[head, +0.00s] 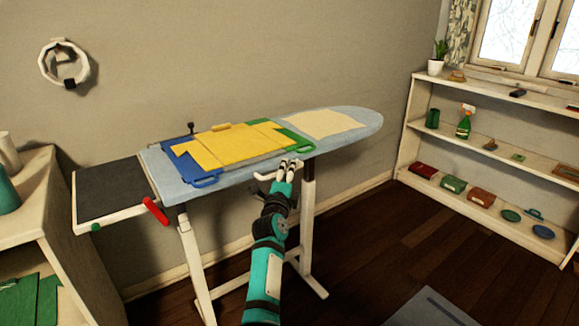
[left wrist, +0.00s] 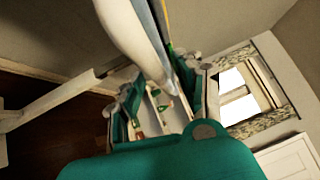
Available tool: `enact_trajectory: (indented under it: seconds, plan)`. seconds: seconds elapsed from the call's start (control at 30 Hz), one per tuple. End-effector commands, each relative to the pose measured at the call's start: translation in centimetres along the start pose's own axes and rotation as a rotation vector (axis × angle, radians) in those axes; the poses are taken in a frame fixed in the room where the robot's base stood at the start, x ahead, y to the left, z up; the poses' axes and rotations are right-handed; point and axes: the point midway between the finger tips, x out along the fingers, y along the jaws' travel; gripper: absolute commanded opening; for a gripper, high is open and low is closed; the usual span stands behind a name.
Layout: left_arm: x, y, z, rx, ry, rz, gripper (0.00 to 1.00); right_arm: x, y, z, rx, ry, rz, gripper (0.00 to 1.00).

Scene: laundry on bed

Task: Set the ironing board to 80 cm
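The ironing board (head: 345,122) stands against the wall with a light blue cover and white legs. A white lever (head: 264,177) shows under its front edge, near its middle. My left gripper (head: 290,166) is at this front edge, just right of the lever; I cannot tell whether it touches either. In the left wrist view my left gripper (left wrist: 165,95) has its fingers apart, with a pale board part (left wrist: 135,35) reaching toward the gap. Nothing is clearly held. No height reading is visible. My right gripper is not in view.
A yellow folding panel (head: 225,147) and a pale cloth (head: 322,123) lie on the board. A dark side tray (head: 110,187) and red handle (head: 156,210) are at its left end. A white shelf (head: 480,147) stands right.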

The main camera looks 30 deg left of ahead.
Motion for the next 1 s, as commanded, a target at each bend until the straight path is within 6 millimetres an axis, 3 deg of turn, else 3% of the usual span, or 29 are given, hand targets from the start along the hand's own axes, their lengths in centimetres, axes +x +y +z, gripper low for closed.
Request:
enact_trajectory:
  seconds: [0.37, 0.67, 1.0]
  plan:
    - [0.03, -0.15, -0.08, 0.0, 0.0, 0.0, 0.36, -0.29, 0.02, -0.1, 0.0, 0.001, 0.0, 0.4]
    - [0.03, -0.11, -0.06, 0.0, 0.0, 0.0, 0.01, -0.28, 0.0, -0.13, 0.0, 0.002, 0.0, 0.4]
    - [0.0, 0.01, -0.06, 0.002, 0.001, 0.002, 0.0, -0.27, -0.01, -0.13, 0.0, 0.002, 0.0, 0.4]
